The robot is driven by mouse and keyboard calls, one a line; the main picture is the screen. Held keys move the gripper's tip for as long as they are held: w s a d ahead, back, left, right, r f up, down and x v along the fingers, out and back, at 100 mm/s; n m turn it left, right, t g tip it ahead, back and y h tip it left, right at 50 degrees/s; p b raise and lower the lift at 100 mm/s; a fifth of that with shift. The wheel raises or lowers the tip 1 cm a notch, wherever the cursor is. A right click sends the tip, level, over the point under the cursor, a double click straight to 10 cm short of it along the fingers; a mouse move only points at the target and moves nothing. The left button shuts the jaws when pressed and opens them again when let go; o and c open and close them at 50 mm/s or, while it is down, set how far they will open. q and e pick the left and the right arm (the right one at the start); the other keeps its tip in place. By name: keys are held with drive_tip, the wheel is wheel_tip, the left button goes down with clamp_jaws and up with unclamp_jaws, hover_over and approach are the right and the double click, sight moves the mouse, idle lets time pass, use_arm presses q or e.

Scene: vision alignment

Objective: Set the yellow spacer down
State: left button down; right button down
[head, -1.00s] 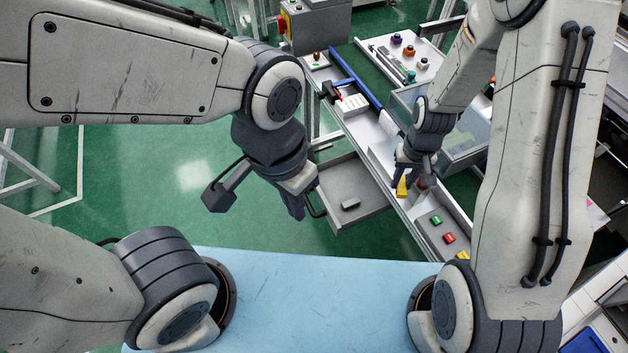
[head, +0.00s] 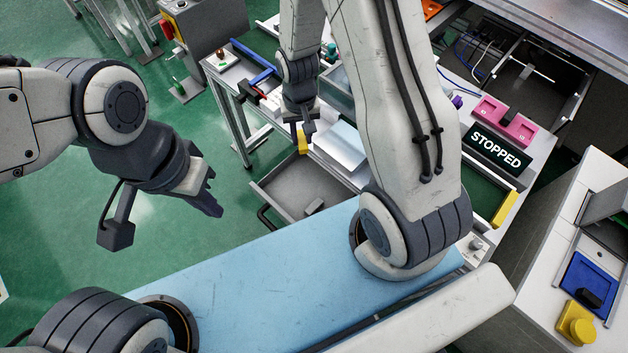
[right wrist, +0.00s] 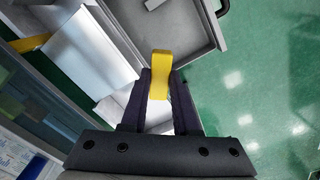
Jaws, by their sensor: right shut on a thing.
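The yellow spacer (head: 302,142) is a small upright block between the fingertips of my right gripper (head: 299,128). My right gripper is shut on it in the air, near the bench edge beside the open grey drawer. The right wrist view shows the spacer (right wrist: 159,75) pinched between the dark fingers of the right gripper (right wrist: 158,90), with its top end sticking out past the tips. My left gripper (head: 208,190) hangs over the green floor at the left, far from the spacer. I cannot tell whether its fingers are apart.
The open grey drawer (head: 290,188) holds a small grey block (head: 314,206). A pink fixture (head: 503,122) stands behind a black sign (head: 495,152) reading STOPPED. A yellow bar (head: 505,209) lies at the right bench edge. A light blue surface (head: 270,275) spans the front.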

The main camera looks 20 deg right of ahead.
sight(291, 188)
drive_tip(key=a+f+m+b, duration=0.1)
drive_tip(key=f+m+b, duration=0.2)
drive_tip(key=f, duration=0.4)
drive_tip(key=a+f+m+b, duration=0.2)
drive_tip(key=f+m+b, duration=0.2)
drive_tip(key=f, duration=0.3)
drive_tip(key=a+f+m+b, duration=0.1)
drive_tip(key=f+m+b, duration=0.2)
drive_tip(key=f+b, duration=0.3)
drive_tip(key=shift+s+a+f+m, duration=0.1)
drive_tip(key=shift+a+f+m, duration=0.25)
drive_tip(key=shift+f, duration=0.25)
drive_tip(key=shift+f, duration=0.1)
drive_tip(key=c, duration=0.7)
unclamp_jaws()
drive_tip(key=shift+o, duration=0.2)
